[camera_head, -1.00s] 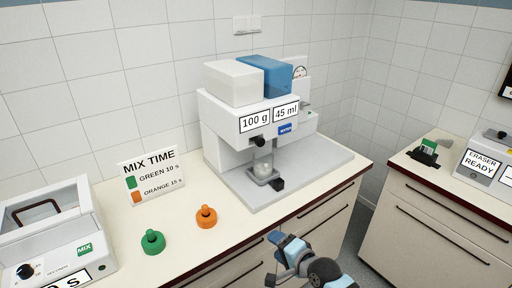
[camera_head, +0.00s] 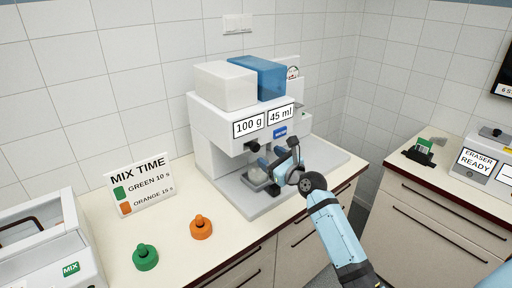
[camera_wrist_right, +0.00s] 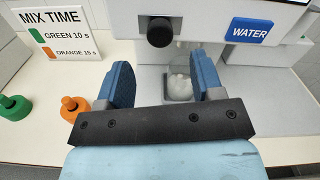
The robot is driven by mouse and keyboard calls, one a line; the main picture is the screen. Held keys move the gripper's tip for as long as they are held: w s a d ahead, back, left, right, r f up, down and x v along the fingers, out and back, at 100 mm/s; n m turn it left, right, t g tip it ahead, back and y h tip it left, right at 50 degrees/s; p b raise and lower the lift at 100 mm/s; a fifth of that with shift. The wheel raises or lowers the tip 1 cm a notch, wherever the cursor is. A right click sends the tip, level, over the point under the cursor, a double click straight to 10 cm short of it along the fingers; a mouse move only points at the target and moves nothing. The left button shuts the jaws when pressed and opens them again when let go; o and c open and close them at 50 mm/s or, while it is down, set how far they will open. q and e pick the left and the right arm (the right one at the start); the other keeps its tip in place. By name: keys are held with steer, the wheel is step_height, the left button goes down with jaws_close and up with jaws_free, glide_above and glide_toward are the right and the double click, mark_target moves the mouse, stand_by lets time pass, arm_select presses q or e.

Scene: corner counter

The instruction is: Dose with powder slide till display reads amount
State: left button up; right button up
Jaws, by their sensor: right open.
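The white dosing machine (camera_head: 215,130) stands on the counter with a white block and a blue block on top. Its displays read 100 g (camera_head: 249,124) and 45 ml (camera_head: 281,114). A black knob (camera_head: 253,146) sits on its front under the 100 g display; the knob (camera_wrist_right: 160,32) is ahead of the fingers in the wrist view. A clear cup (camera_wrist_right: 179,82) with pale contents stands below, partly hidden in the head view. My right gripper (camera_head: 283,160) is open and empty in front of the machine; its blue fingers (camera_wrist_right: 160,84) frame the cup in the wrist view. My left gripper is out of view.
A MIX TIME sign (camera_head: 140,186) stands left of the machine. A green cap (camera_head: 145,257) and an orange cap (camera_head: 201,227) lie in front of it. A mixer (camera_head: 45,245) is at far left. An ERASER READY device (camera_head: 485,160) stands on the right counter.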

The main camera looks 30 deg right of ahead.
mark_target(257, 148)
steer(key=w, duration=0.7)
steer(key=shift+w+a, duration=0.2)
steer(key=shift+a, duration=0.1)
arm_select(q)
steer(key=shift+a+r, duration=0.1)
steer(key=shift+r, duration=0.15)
